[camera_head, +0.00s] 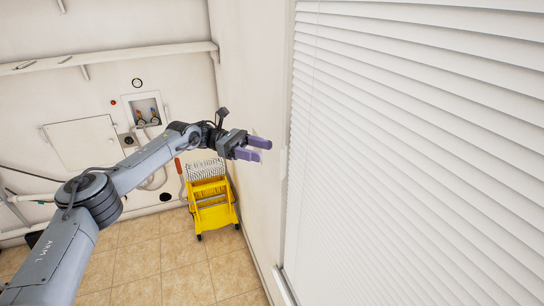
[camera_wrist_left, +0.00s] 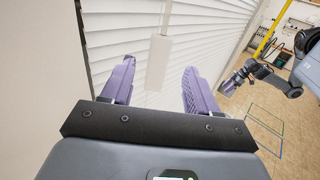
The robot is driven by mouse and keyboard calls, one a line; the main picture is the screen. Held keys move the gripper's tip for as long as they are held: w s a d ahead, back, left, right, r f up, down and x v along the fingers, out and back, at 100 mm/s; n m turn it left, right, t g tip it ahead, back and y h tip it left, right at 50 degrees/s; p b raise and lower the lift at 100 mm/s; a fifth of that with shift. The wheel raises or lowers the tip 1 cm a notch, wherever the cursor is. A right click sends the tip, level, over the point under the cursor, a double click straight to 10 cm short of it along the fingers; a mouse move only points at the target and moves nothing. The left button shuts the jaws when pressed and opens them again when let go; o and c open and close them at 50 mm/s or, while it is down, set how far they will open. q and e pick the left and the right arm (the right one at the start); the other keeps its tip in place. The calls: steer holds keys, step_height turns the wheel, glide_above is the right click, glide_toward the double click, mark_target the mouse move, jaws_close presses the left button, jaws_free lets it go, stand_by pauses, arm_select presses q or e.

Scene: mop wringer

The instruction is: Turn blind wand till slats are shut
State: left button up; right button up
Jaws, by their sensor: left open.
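The white blind (camera_head: 420,150) fills the right side of the head view, and its slats also show in the left wrist view (camera_wrist_left: 205,42). The slats are tilted and overlap, with darker lines between them; I cannot tell how far they are closed. My left gripper (camera_head: 259,148) is open beside the blind's left edge, its purple fingers pointing right. In the left wrist view, a pale wand (camera_wrist_left: 157,62) with a thin rod above it hangs between the spread fingers (camera_wrist_left: 160,85). Neither finger visibly touches it. My right gripper (camera_wrist_left: 230,86) is small and far off at the right.
A yellow mop wringer bucket (camera_head: 213,208) stands on the tiled floor against the wall below my left gripper. A wall shelf (camera_head: 110,55) and a recessed tap box (camera_head: 144,108) are on the back wall. Floor at the lower middle is clear.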

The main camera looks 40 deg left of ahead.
arm_select(q)
steer(key=shift+v, duration=1.5)
